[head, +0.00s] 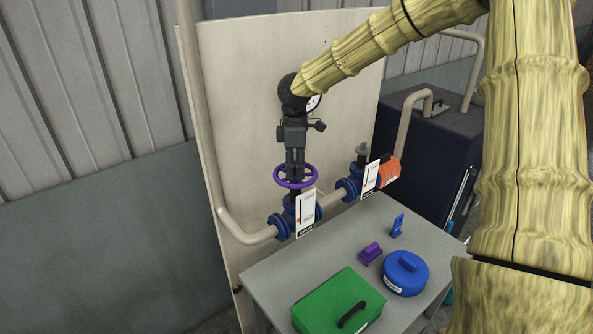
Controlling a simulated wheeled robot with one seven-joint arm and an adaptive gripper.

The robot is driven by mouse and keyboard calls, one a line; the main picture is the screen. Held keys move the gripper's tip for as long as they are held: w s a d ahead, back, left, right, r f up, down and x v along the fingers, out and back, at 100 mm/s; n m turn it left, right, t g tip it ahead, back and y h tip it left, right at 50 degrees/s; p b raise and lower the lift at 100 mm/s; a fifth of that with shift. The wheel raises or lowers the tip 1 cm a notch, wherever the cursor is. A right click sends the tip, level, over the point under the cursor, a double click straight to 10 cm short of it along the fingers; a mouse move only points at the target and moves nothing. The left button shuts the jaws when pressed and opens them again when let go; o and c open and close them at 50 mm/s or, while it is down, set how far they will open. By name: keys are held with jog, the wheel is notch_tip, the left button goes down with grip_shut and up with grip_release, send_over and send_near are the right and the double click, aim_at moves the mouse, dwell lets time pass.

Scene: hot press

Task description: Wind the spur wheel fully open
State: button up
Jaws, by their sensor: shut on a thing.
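A purple handwheel (282,181) sits flat on top of a blue-flanged valve (281,226) in the cream pipe. A white plate with a scale and a small red mark (306,213) hangs in front of this valve; its lettering is too small to read surely. My gripper (295,173) points down from above and is shut on the purple wheel near its middle. The fingers hide part of the wheel's hub and far rim. The exact finger contact is too small to make out.
A second blue valve (347,188) with a grey top and an orange band (389,171) stands to the right. A pressure gauge (314,103) is partly behind my wrist. The grey table (285,270) holds a green box (338,303), a blue round lid (405,273) and small blocks.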

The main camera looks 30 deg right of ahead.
jog(key=shift+r+n+p, duration=0.2)
jog(key=shift+n+p, duration=0.4)
jog(key=shift+n, duration=0.6)
jog(key=n, duration=0.3)
jog(key=shift+f, duration=0.2)
jog(key=n, duration=0.8)
jog(key=shift+n, duration=0.3)
jog(key=n, duration=0.5)
